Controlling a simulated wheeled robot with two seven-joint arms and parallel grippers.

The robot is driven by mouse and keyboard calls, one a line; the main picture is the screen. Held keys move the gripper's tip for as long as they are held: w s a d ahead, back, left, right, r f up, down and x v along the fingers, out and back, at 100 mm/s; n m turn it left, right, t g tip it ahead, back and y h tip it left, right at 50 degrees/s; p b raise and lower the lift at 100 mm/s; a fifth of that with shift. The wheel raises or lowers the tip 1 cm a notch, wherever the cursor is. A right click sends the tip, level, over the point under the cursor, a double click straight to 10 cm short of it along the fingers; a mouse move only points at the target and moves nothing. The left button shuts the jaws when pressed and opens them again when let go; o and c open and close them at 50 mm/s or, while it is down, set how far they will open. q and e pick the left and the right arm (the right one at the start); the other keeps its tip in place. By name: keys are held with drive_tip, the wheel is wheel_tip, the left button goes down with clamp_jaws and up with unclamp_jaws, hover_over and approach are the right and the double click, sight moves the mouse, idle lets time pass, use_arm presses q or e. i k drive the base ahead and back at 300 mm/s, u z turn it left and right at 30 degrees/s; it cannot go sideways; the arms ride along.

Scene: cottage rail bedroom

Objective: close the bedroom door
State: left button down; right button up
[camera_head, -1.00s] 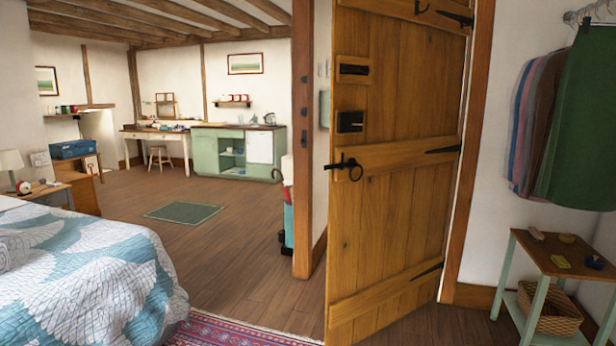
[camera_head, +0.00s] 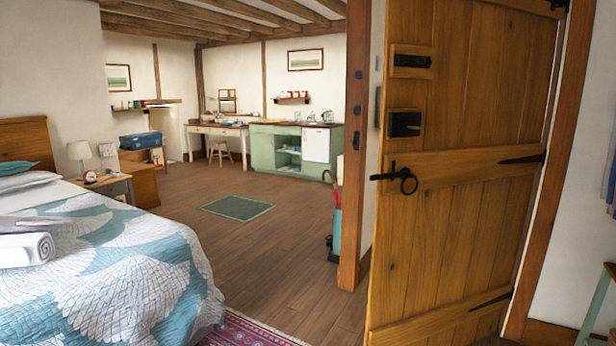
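The wooden bedroom door (camera_head: 465,230) stands open on the right, hinged on its right side against the wooden frame post (camera_head: 548,200). Its free left edge reaches towards me. A black ring handle (camera_head: 404,180) sits on the door near that edge, with black lock boxes (camera_head: 405,124) above it. The doorway's other post (camera_head: 355,150) stands left of the door, and the opening between shows a strip of pale wall. Neither of my grippers shows in the view.
A bed (camera_head: 110,270) with a blue and white quilt fills the lower left. A patterned rug (camera_head: 250,332) lies at the bottom. Wooden floor (camera_head: 285,265) is clear between bed and post. A green table (camera_head: 598,305) stands at the right edge.

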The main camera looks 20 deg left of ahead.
sight(444, 253)
drive_tip(key=u, duration=0.25)
drive_tip(key=i, duration=0.9)
drive_tip(key=z, duration=0.25)
